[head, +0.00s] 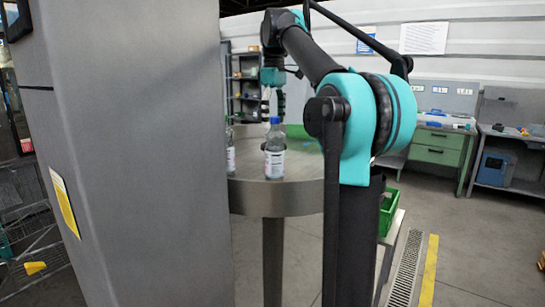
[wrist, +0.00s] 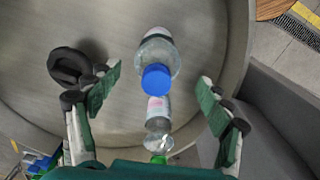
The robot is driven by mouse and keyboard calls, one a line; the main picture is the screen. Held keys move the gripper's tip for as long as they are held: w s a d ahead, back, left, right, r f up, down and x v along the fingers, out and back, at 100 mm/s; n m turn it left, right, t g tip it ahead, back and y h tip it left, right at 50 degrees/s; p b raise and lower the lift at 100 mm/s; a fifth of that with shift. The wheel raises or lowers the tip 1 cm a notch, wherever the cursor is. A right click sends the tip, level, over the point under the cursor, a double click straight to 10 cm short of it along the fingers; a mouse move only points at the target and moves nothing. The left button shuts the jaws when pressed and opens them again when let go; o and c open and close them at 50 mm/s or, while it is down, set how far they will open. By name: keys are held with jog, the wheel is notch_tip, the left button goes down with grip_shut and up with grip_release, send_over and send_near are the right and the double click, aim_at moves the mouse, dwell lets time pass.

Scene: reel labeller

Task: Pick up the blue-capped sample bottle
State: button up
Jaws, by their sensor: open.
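The blue-capped sample bottle (head: 274,148) stands upright on a round grey metal table (head: 290,198) in the head view. It is clear with a white label. In the wrist view I see the bottle (wrist: 157,62) from above, its blue cap toward me, between and a little beyond the fingertips. My gripper (wrist: 160,85) is open with green pads apart on both sides, touching nothing that I can tell. In the head view my gripper (head: 272,98) hangs over the table behind the bottle; its tips are small there.
A second clear bottle (head: 230,150) stands left of it, partly hidden by a large grey panel (head: 130,150). In the wrist view a labelled clear bottle (wrist: 158,112) with a green part sits just below the blue cap. A green crate (head: 388,212) is right of the table.

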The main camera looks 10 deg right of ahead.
aim_at(275, 138)
jog(key=shift+w+d+f, duration=0.1)
jog(key=shift+f, duration=0.8)
jog(key=shift+d+f, duration=0.15)
jog(key=shift+f, duration=2.1)
jog(key=shift+c, duration=0.6)
grip_shut()
